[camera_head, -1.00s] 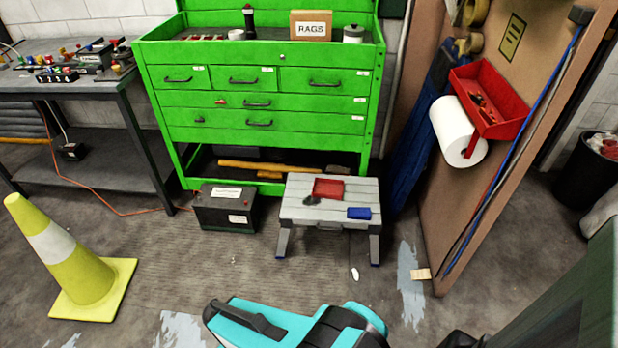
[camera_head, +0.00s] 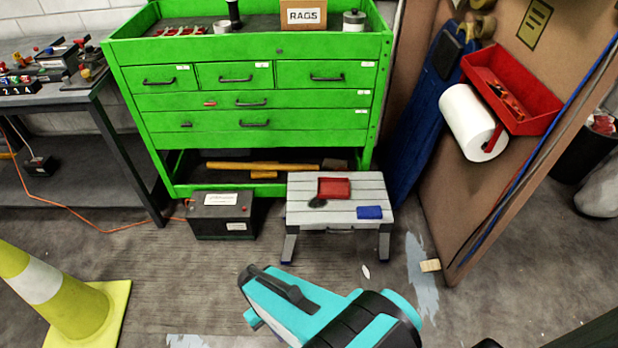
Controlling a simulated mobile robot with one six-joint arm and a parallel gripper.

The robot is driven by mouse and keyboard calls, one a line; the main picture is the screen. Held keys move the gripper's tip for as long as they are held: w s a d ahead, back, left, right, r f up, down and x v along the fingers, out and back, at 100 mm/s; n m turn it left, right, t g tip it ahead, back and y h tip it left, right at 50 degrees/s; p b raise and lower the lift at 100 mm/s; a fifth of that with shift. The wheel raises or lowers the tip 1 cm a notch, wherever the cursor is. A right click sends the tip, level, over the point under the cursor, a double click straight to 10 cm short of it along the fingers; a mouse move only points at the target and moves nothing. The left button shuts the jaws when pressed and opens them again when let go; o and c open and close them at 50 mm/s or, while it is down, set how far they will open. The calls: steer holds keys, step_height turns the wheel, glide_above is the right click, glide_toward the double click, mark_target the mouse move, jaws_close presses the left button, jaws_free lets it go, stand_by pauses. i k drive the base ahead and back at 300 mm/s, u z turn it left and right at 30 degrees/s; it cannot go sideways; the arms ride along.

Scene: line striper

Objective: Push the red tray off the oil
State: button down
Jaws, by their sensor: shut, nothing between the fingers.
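The small red tray (camera_head: 334,187) lies on the pale slatted top of a low step stool (camera_head: 300,212), towards its back. A dark patch (camera_head: 317,203), which looks like the oil, shows at the tray's front left corner. The tray's edge meets it; how much lies under the tray is hidden. My teal and black arm (camera_head: 330,312) reaches in from the bottom of the picture, in front of the stool. I cannot make out any gripper fingers, and nothing of mine touches the tray.
A blue block or cloth (camera_head: 369,212) lies at the stool's front right. A black battery (camera_head: 219,214) stands left of it, and a green tool cabinet (camera_head: 245,121) behind. A yellow cone (camera_head: 55,292) is at lower left. A brown panel (camera_head: 500,165) stands right. Floor before the stool is mostly clear.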

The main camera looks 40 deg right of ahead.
mark_target(327, 187)
steer(key=u, duration=0.1)
steer(key=i, duration=0.9)
steer(key=u, duration=0.3)
